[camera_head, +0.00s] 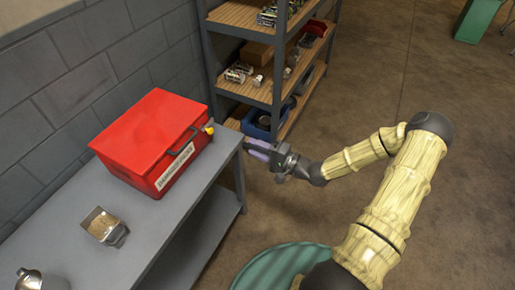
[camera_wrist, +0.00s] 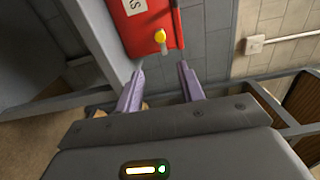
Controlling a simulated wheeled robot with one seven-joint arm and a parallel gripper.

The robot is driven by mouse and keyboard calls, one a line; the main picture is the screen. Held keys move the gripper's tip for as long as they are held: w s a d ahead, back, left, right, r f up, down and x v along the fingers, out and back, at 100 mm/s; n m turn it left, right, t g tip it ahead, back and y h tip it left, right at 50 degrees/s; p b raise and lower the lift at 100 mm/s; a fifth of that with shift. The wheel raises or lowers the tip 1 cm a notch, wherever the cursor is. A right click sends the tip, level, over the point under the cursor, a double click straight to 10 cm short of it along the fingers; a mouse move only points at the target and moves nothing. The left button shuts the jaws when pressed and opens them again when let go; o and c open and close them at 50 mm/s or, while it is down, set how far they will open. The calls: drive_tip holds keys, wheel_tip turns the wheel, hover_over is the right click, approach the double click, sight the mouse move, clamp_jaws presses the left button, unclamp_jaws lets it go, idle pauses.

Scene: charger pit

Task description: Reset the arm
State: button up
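My gripper (camera_head: 254,148) is at the right end of the grey workbench, just off its edge, with the arm reaching in from the lower right. In the wrist view its two purple fingers (camera_wrist: 160,88) stand apart with nothing between them. A red metal box (camera_head: 153,142) with a label and a handle sits on the bench, left of my gripper. In the wrist view the box (camera_wrist: 142,32) is ahead of the fingers. A small yellow-tipped piece (camera_head: 208,129) is at the box's right side; it also shows in the wrist view (camera_wrist: 160,38).
The grey bench (camera_head: 62,240) also holds a small metal container (camera_head: 103,225) and a silver pot (camera_head: 38,280). A shelf unit (camera_head: 238,57) with several items stands close behind my gripper. A green bin (camera_head: 479,18) is far right. Open floor (camera_head: 400,55) lies to the right.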

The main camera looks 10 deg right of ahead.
idle(0.4)
drive_tip(key=s+d+f+n+g+h, duration=0.35)
drive_tip(key=n+g+h, duration=0.25)
drive_tip(key=h, duration=0.4)
drive_tip(key=s+d+r+n+g+h, duration=0.15)
drive_tip(key=s+r+h, duration=0.25)
drive_tip(key=s+r, duration=1)
wheel_tip(320, 180, up, 19)
drive_tip(key=p, duration=1.9)
drive_tip(key=shift+a+g, duration=0.15)
drive_tip(key=shift+g, duration=0.3)
